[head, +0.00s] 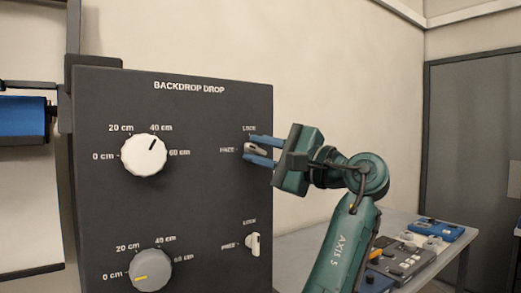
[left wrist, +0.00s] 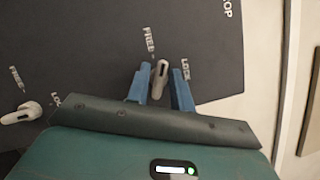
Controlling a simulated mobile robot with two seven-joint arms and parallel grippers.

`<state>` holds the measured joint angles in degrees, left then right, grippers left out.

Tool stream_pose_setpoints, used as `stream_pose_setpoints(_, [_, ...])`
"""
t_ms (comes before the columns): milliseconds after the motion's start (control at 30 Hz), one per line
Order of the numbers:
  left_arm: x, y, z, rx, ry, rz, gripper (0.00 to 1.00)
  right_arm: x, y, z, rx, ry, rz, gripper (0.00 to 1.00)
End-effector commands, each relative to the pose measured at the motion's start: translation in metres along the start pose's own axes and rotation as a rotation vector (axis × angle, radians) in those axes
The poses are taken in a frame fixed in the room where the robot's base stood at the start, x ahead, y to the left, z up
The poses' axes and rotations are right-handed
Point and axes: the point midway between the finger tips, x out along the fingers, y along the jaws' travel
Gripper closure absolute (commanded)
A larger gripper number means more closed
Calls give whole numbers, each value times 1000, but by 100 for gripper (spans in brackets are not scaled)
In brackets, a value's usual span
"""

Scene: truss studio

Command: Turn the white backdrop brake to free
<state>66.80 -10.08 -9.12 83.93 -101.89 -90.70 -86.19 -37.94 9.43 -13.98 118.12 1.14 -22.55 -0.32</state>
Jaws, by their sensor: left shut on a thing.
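The dark Backdrop Drop panel (head: 200,195) fills the left half of the head view. Its upper brake lever (head: 251,148), whitish and beside the white dial (head: 144,156), has a FREE label on its left and a LOCK label above. My left gripper (head: 258,149) is shut on this lever, one blue finger on each side. In the left wrist view the lever (left wrist: 160,76) stands between the fingers (left wrist: 160,85) and points close to FREE, tilted slightly towards LOCK. My right gripper is not in view.
A second brake lever (head: 254,243) below points up to LOCK, beside the grey dial (head: 151,270). A table (head: 397,225) with several control boxes stands at the right. A blue roll (head: 22,107) hangs at the far left.

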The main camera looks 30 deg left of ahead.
Motion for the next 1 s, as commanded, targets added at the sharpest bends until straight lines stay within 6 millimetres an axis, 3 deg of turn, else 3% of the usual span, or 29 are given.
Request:
stream_pose_setpoints(500, [0,-1,0,-345,1,144,100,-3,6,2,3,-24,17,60])
stream_pose_setpoints(1000, [0,0,0,-427,2,178,100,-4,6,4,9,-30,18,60])
